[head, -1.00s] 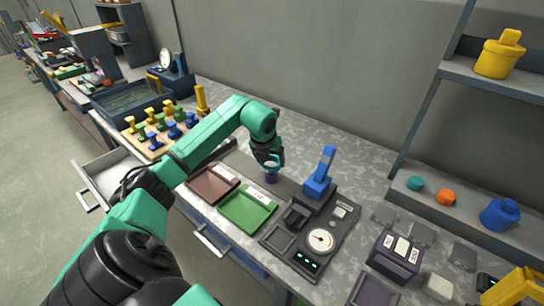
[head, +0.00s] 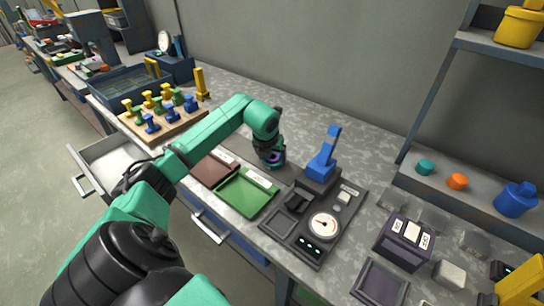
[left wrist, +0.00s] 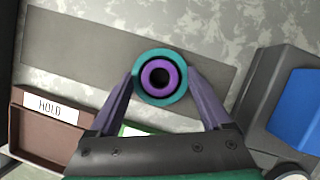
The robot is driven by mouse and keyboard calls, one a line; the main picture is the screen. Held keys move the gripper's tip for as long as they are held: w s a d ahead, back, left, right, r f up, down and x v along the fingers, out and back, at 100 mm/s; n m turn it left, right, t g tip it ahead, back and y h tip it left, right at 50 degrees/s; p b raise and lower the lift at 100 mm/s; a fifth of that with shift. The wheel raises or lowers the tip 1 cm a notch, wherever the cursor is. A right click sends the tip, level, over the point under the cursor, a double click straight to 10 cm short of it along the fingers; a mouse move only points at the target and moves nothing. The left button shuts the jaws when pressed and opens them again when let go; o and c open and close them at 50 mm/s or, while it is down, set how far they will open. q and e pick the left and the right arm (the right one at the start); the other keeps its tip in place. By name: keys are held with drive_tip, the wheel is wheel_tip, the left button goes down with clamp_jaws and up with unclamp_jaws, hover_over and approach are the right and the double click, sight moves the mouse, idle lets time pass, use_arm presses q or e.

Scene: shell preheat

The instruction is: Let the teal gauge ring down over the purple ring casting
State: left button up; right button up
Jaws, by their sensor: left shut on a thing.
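My left gripper (head: 272,161) reaches down over the bench behind the trays. In the left wrist view its two violet fingers (left wrist: 160,78) are shut on the teal gauge ring (left wrist: 160,99), one finger at each side. The purple ring casting (left wrist: 172,76) shows through the teal ring's opening, roughly centred, with a dark hole in its middle. From straight above I cannot tell whether the teal ring is around the casting or still above it. In the head view the gripper largely hides both rings. My right gripper is not in view.
A brown tray (head: 212,169) labelled HOLD and a green tray (head: 243,196) lie in front of the gripper. A dark gauge fixture with a blue lever (head: 322,153) stands close on the right. A pegboard of coloured pieces (head: 165,121) is at the left.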

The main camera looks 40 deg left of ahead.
use_arm(q)
drive_tip(key=o, duration=1.3)
drive_tip(key=shift+c, duration=0.2)
drive_tip(key=b+v, duration=0.1)
drive_tip(key=v, duration=1.3)
drive_tip(key=shift+r, duration=0.3)
